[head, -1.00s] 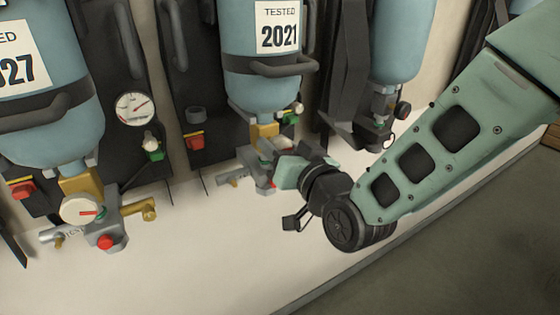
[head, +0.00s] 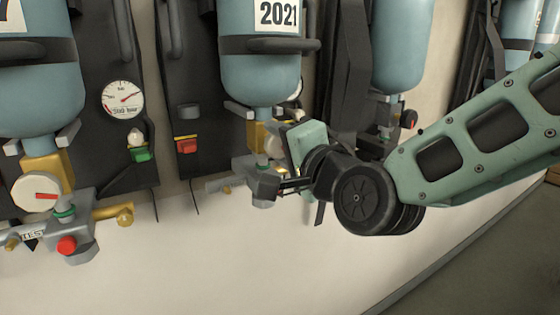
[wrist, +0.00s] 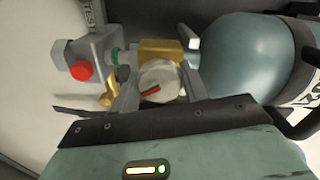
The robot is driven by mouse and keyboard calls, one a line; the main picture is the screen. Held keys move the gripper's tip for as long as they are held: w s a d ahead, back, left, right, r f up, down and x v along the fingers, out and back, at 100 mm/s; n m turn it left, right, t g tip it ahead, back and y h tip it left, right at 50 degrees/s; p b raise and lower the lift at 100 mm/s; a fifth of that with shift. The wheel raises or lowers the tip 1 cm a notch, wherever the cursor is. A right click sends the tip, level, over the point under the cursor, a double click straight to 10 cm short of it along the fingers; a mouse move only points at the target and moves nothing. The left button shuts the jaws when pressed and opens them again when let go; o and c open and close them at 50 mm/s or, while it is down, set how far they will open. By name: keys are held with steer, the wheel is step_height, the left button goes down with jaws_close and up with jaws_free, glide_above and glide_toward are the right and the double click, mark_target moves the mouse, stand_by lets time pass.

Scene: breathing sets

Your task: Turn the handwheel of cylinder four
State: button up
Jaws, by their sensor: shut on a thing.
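The blue cylinder (head: 260,72) with the 2021 label hangs at the middle of the head view. Its brass valve (wrist: 160,52) shows in the wrist view, with a round white handwheel (wrist: 158,78) bearing a red mark. My gripper (wrist: 160,88) is shut on this handwheel, one finger on each side of its rim. In the head view my gripper (head: 279,163) covers most of the valve. The red mark lies slanted in the wrist view. No cylinder number is readable.
A grey fitting with a red knob (wrist: 80,71) sits beyond the valve. Another set at left has a white handwheel (head: 37,193), a red knob (head: 67,245) and a gauge (head: 123,99). A further cylinder (head: 400,45) hangs at right. The pale wall below is clear.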

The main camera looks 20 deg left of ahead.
steer(key=m+b, duration=0.3)
steer(key=m, duration=0.1)
steer(key=shift+w+f, duration=0.1)
steer(key=shift+f, duration=0.05)
steer(key=shift+m+b, duration=0.45)
steer(key=shift+m, duration=0.45)
steer(key=o, duration=1)
steer(key=p+v, duration=0.2)
steer(key=v, duration=1.5)
steer(key=shift+d, duration=0.2)
